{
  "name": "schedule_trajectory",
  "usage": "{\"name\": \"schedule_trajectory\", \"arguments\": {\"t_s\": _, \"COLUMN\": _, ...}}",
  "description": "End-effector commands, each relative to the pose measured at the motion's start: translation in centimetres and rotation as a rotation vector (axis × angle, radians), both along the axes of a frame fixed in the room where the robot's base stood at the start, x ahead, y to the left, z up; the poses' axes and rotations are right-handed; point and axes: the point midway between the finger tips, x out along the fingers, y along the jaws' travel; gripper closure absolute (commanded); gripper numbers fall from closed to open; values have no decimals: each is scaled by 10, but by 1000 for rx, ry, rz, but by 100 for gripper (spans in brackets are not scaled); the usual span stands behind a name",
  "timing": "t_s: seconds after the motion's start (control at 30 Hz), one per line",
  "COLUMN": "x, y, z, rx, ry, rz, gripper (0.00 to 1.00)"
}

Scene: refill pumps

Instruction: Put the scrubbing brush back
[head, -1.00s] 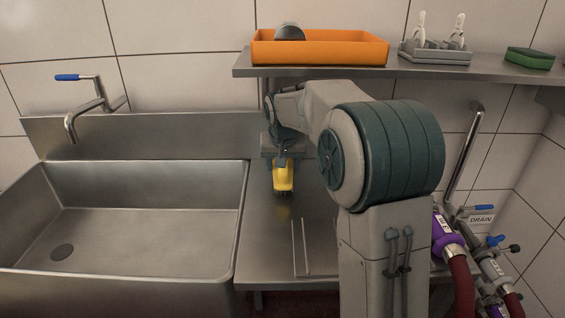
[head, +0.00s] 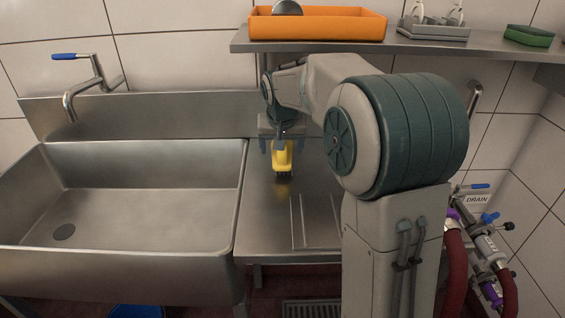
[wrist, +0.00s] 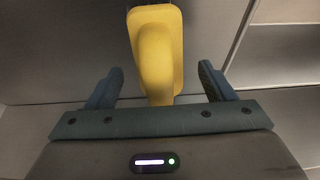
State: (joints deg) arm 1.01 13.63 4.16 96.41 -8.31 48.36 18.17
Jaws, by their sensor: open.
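The yellow scrubbing brush (head: 282,157) is at the steel counter right of the sink, its dark bristles toward the counter top. My gripper (head: 282,145) is at its upper, far end. In the wrist view the brush's yellow handle (wrist: 157,60) lies between the two blue-grey fingers of my gripper (wrist: 160,85). The fingers are wide apart, with a gap on each side of the handle. I cannot tell whether the bristles touch the counter.
The sink (head: 120,200) is at left. Hoses and valves (head: 482,245) are at right.

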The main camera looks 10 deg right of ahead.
Motion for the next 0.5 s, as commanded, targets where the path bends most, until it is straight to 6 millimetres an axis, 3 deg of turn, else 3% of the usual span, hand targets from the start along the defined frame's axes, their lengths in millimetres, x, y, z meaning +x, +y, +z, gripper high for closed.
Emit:
{"name": "schedule_trajectory", "arguments": {"t_s": 0.3, "x": -62, "y": 12, "z": 1, "rx": -1, "ry": -2, "rz": 1, "gripper": 24}}
{"name": "schedule_trajectory", "arguments": {"t_s": 0.5, "x": -87, "y": 16, "z": 0, "rx": -1, "ry": -1, "rz": 1, "gripper": 24}}
